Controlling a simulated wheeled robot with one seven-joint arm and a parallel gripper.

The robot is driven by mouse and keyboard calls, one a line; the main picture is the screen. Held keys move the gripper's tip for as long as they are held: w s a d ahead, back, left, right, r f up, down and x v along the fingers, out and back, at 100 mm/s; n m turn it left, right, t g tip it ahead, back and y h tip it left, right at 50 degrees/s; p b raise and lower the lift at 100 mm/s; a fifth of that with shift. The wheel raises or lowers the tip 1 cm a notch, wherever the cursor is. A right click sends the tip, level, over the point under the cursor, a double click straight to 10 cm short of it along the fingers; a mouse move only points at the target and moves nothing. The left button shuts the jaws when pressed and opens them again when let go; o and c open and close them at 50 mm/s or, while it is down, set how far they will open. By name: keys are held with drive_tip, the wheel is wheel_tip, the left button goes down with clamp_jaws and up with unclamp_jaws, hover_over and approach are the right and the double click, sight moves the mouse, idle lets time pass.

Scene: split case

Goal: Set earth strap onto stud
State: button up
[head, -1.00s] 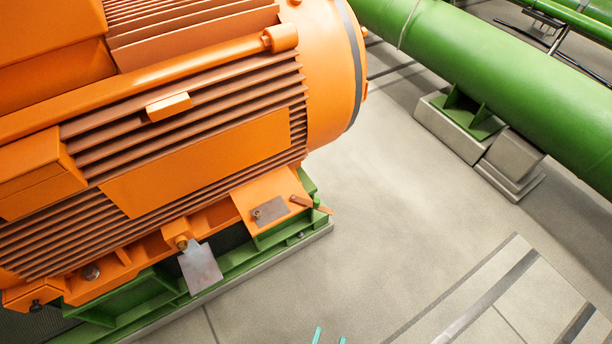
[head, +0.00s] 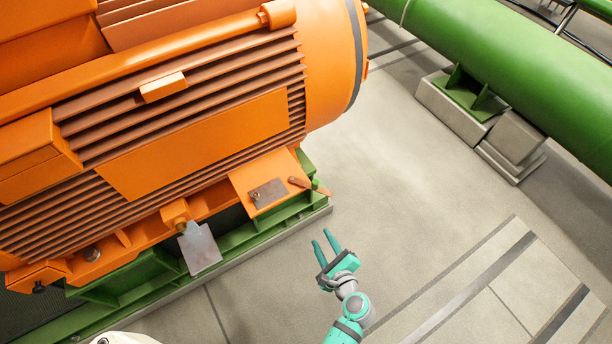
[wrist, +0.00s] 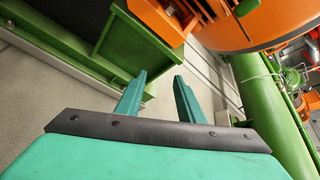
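A brown, copper-coloured strip, which looks like the earth strap (head: 299,183), lies at the right end of the orange motor foot. A small green upright post, perhaps the stud (head: 315,184), stands beside it on the green base frame. Another short brown piece (head: 325,191) lies just right of the post. I cannot tell whether the strap is around the post or only beside it. My gripper (head: 321,238) is open and empty, below and apart from them over the floor. Its two teal fingers also show in the wrist view (wrist: 160,76), with nothing between them.
The orange motor (head: 195,145) and green base frame (head: 240,236) fill the left. A grey plate (head: 268,194) lies on the foot; another (head: 200,249) hangs by a brass-coloured bolt. A green pipe (head: 520,75) runs at upper right. Floor between is clear.

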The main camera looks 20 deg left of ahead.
drive_tip(key=w+a+r+m+y, duration=0.1)
drive_tip(key=w+r+m+y, duration=0.15)
drive_tip(key=w+r, duration=0.25)
drive_tip(key=g+y, duration=0.2)
drive_tip(key=y, duration=0.3)
approach(306, 182)
drive_tip(key=x, duration=0.3)
drive_tip(key=r+x, duration=0.1)
drive_tip(key=x, duration=0.3)
drive_tip(key=r+x, duration=0.1)
drive_tip(key=x, duration=0.2)
drive_tip(key=shift+w+a, duration=0.1)
drive_tip(key=shift+w, duration=0.2)
clamp_jaws()
